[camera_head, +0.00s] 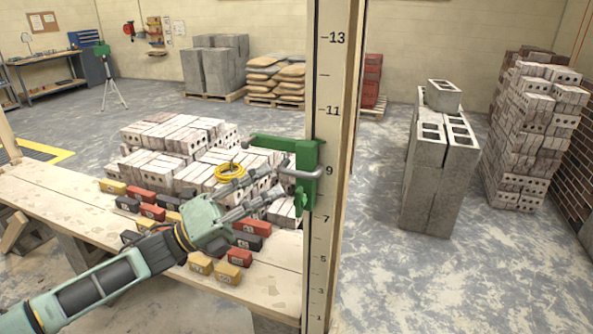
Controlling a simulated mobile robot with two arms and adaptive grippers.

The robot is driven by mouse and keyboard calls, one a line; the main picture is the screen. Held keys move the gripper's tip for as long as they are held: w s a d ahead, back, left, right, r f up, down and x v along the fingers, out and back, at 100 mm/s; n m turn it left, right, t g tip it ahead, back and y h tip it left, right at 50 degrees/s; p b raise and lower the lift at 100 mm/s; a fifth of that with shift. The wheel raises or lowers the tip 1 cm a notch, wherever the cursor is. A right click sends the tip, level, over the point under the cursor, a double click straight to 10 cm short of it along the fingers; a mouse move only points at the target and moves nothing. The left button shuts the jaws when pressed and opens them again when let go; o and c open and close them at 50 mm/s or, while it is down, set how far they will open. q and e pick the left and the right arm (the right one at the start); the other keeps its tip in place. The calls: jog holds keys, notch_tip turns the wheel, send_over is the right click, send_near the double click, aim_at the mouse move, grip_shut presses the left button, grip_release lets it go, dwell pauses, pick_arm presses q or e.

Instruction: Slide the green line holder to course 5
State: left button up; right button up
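The green line holder (309,178) sits on the tall pale pole (327,100) with printed course numbers, beside the 9 mark. The 5 mark (323,259) is lower on the same pole. My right gripper is not in view.
Grey blocks (430,180) and a brick stack (535,130) stand right of the pole, with open floor between.

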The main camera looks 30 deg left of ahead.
aim_at(296, 175)
pick_arm(q)
jog(key=p+x, duration=0.1)
jog(key=x, duration=0.3)
jog(key=shift+w+d+r, duration=0.15)
jog(key=shift+w, duration=0.2)
jog(key=shift+p+x, duration=0.35)
jog(key=shift+x, duration=0.65)
grip_shut()
